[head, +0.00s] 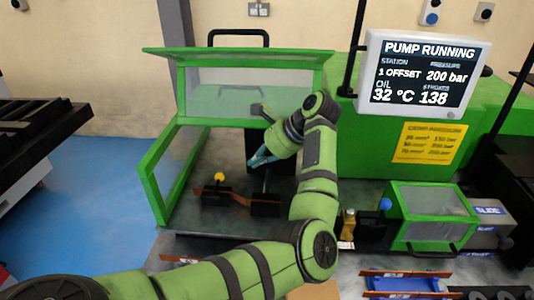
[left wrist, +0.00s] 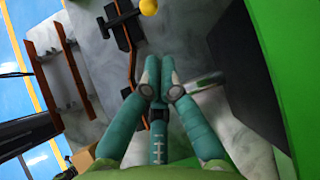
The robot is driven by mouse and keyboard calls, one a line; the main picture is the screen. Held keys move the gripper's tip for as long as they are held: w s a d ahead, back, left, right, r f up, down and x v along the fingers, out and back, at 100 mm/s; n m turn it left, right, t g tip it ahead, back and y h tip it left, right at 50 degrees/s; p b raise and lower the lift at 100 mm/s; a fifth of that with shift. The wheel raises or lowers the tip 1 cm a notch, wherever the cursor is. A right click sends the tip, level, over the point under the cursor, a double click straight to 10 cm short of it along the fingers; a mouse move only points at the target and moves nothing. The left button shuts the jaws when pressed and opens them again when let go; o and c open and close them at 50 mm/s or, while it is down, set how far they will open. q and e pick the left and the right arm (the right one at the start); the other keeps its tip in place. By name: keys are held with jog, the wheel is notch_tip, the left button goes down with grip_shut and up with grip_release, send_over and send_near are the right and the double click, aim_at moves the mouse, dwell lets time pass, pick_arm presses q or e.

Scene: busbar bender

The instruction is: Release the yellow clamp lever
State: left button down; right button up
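The yellow clamp lever shows as a yellow ball knob (head: 219,177) above a black clamp block on the bed inside the green-framed guard. The knob also shows at the top edge of the left wrist view (left wrist: 148,7); its stem is hard to make out. My left gripper (head: 256,160) has teal fingers and is inside the guard, to the right of the knob and apart from it. In the left wrist view its fingertips (left wrist: 159,64) are close together, with nothing seen between them. My right gripper is not in view.
A copper-coloured bar (head: 238,198) runs between black blocks below the knob. The raised guard panel (head: 240,85) hangs above my left arm. A blue knob (head: 385,204) and a smaller green guard (head: 434,216) stand at right. The screen (head: 420,72) reads PUMP RUNNING, 200 bar.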

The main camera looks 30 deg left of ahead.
aim_at(217, 186)
pick_arm(q)
jog(key=x, duration=1.2)
jog(key=shift+a+f+b, duration=0.2)
jog(key=shift+b, duration=0.15)
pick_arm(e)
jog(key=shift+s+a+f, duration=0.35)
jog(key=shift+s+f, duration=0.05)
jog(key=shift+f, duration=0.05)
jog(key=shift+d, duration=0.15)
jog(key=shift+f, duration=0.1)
